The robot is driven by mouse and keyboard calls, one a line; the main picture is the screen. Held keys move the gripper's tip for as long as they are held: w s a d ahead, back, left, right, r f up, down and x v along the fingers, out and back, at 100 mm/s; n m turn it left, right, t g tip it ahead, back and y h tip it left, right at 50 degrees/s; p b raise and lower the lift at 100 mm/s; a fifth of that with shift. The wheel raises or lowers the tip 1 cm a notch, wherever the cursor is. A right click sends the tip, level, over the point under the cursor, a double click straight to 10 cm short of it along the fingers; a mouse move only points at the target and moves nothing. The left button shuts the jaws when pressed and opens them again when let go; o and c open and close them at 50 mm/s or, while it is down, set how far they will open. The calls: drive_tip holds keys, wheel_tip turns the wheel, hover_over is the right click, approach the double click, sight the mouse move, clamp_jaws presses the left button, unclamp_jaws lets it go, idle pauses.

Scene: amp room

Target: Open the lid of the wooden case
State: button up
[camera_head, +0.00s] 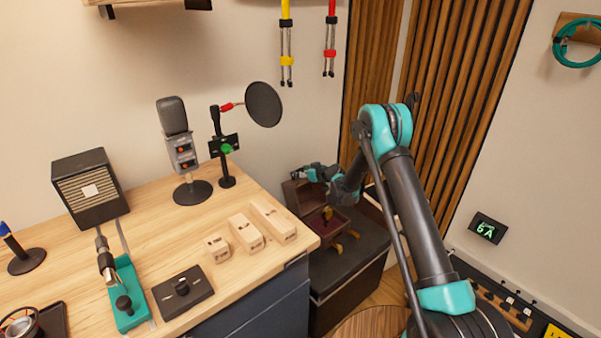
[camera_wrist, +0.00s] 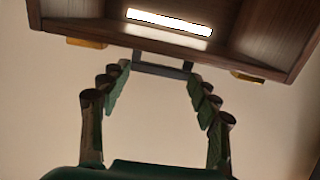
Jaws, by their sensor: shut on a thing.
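The wooden case (camera_head: 333,226) sits on a dark cabinet right of the desk. Its reddish inside shows, with a small object in it, too small to name. Its brown lid (camera_head: 296,194) stands raised at the far left side of the case. My gripper (camera_head: 310,175) is at the top edge of the raised lid. In the wrist view the lid (camera_wrist: 95,30) fills the top, with a brass piece near each side. My gripper (camera_wrist: 160,78) has its fingers on either side of a dark handle (camera_wrist: 162,71) at the lid's edge, shut on it.
The light wooden desk (camera_head: 115,230) at left holds a microphone (camera_head: 180,150), a pop filter (camera_head: 263,104), several wooden blocks (camera_head: 245,233) and a dark speaker (camera_head: 90,187). A slatted wood panel (camera_head: 455,120) stands behind my arm. Cables hang on the wall above.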

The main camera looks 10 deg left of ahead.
drive_tip(key=v, duration=0.4)
drive_tip(key=shift+s+d+r, duration=0.1)
drive_tip(key=shift+s+r, duration=0.05)
drive_tip(key=shift+r, duration=0.05)
drive_tip(key=o, duration=1.7)
drive_tip(key=v, duration=1.2)
drive_tip(key=shift+r, duration=0.1)
